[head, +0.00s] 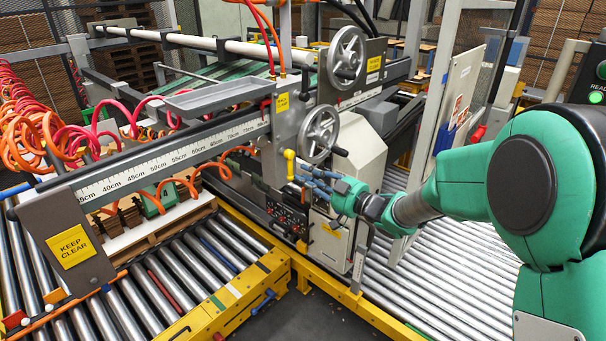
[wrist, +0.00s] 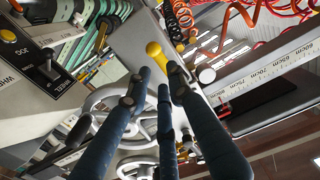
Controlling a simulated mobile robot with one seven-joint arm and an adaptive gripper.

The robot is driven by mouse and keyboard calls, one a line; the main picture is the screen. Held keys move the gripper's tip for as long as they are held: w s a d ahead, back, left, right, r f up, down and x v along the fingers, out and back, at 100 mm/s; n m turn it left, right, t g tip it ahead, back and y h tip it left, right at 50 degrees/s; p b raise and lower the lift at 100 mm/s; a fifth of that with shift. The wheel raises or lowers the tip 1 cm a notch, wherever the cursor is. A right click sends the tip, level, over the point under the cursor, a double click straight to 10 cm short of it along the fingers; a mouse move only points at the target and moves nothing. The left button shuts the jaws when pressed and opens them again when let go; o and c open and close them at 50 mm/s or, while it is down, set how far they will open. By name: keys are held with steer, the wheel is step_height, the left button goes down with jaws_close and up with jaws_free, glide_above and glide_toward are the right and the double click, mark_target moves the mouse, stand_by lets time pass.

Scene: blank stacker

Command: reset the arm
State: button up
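My arm reaches in from the right in the head view, green with a grey wrist. My gripper (head: 311,184) is in front of the machine's control panel (head: 291,215), just below and right of a yellow-knobbed lever (head: 290,163). In the wrist view, the dark blue fingers of my gripper (wrist: 161,80) extend forward with gaps between them and nothing visible held. The yellow lever (wrist: 156,55) shows just past the fingertips. I cannot tell whether a finger touches it.
Two handwheels (head: 342,57) (head: 320,133) stand above my gripper. A ruled beam (head: 165,158) with orange hoses crosses the left. Roller conveyors (head: 440,275) and a yellow frame (head: 345,290) lie below. A white panel (head: 455,110) stands behind my arm.

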steer(key=shift+p+v, duration=0.4)
steer(key=shift+v, duration=1.8)
steer(key=d+r+m+t+h, duration=0.2)
steer(key=d+r+m+h, duration=0.2)
steer(key=d+r+h, duration=0.35)
steer(key=s+d+r+m+g+h, duration=0.1)
steer(key=s+d+r+m+h, duration=0.15)
steer(key=s+d+h, duration=0.4)
steer(key=s+a+f+m+g, duration=0.1)
steer(key=s+f+m+g, duration=0.1)
steer(key=s, duration=1.5)
steer(key=s+a+f+m+g+y, duration=0.1)
steer(key=s+f+g, duration=0.3)
steer(key=s, duration=1.3)
steer(key=shift+m+g, duration=0.55)
steer(key=shift+g, duration=0.55)
